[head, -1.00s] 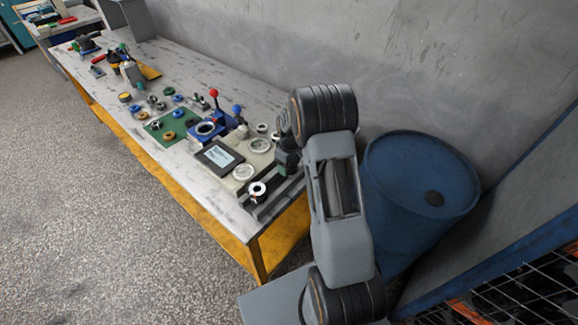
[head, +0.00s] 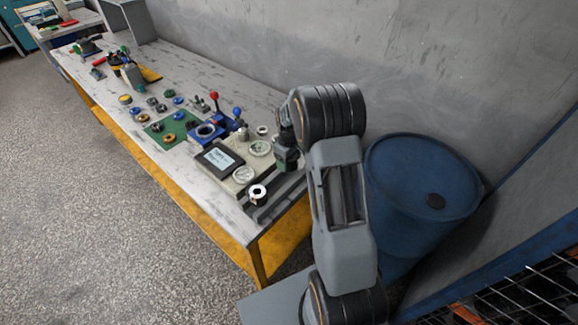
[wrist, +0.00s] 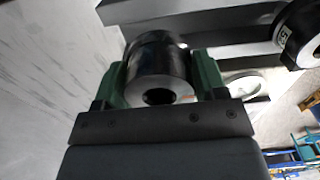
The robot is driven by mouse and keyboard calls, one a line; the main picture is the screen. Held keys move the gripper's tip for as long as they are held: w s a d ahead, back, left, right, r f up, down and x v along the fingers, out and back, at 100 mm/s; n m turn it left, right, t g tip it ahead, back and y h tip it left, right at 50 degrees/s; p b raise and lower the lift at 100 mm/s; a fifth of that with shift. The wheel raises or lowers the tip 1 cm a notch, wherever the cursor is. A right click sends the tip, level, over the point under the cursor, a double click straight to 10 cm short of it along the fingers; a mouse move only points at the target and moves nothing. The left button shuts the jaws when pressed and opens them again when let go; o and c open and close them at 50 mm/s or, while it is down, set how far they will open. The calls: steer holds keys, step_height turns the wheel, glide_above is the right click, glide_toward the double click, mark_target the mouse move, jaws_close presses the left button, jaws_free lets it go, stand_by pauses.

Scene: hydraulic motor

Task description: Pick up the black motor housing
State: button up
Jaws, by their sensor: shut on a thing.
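The black motor housing (wrist: 158,60) is a short dark cylinder with a pale end face and a dark hole in its middle. In the wrist view it sits between the two green fingers of my gripper (wrist: 160,75), which are shut on its sides. In the head view my gripper (head: 287,156) is at the near right end of the workbench, beside the grey rails. My arm hides most of the housing there. The gap between housing and bench cannot be told.
The workbench (head: 190,180) carries grey rails (head: 285,197), a black part with a white ring (head: 258,192), a display (head: 220,159), a blue fixture (head: 207,131) and a green mat (head: 172,128). A blue barrel (head: 420,180) stands right of my arm. A wall runs behind.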

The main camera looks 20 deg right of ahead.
steer(key=s+a+r+b, duration=0.1)
steer(key=s+a+r, duration=0.1)
steer(key=a+r, duration=0.2)
steer(key=s+a+r+b, duration=0.1)
steer(key=s+a+r, duration=0.2)
steer(key=a+r, duration=0.2)
steer(key=a, duration=0.3)
steer(key=shift+s+a+r, duration=0.2)
steer(key=shift+s+a, duration=0.05)
steer(key=shift+s, duration=0.1)
steer(key=shift+r, duration=0.15)
steer(key=shift+r+p, duration=1.75)
steer(key=shift+r, duration=0.5)
